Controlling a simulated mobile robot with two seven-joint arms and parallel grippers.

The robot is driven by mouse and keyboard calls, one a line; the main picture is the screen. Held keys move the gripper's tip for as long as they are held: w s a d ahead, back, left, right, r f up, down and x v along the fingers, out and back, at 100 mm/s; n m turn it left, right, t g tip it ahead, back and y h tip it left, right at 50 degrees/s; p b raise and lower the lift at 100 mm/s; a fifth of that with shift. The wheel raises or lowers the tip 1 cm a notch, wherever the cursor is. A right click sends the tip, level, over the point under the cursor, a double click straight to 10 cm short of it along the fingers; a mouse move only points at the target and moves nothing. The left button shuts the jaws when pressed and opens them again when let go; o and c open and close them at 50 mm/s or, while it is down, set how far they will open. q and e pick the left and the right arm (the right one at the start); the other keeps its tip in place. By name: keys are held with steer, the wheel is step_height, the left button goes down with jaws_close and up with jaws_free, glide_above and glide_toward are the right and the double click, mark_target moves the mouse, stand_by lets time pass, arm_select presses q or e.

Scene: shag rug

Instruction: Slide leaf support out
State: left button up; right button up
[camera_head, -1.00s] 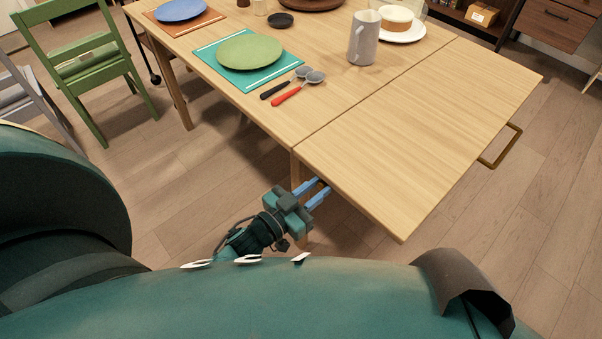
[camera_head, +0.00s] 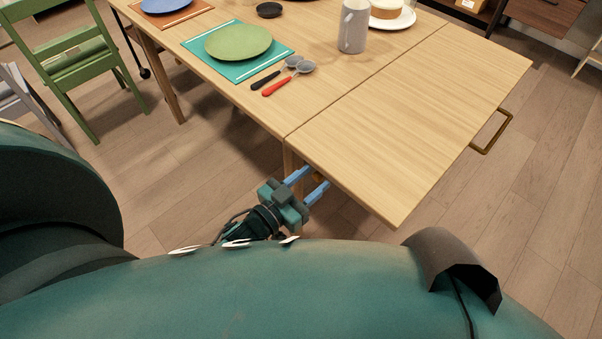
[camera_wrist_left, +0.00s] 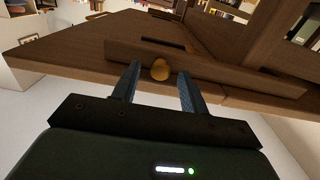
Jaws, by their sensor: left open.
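My left gripper (camera_head: 309,182) is open, below the near edge of the raised table leaf (camera_head: 410,115). In the left wrist view a round brass knob (camera_wrist_left: 160,69) sits between the tips of the open left gripper (camera_wrist_left: 159,72), with a gap on each side. The knob also shows as a small orange spot between the fingers in the head view (camera_head: 318,178). Behind the knob is a long dark wooden rail (camera_wrist_left: 215,72) under the tabletop; I cannot tell whether it is the leaf support. My right gripper is not in view.
A brass U-shaped handle (camera_head: 492,132) sticks out past the leaf's right edge. A green chair (camera_head: 75,65) stands left. The leaf top is bare.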

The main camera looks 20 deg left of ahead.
arm_select(q)
steer(key=v, duration=1.3)
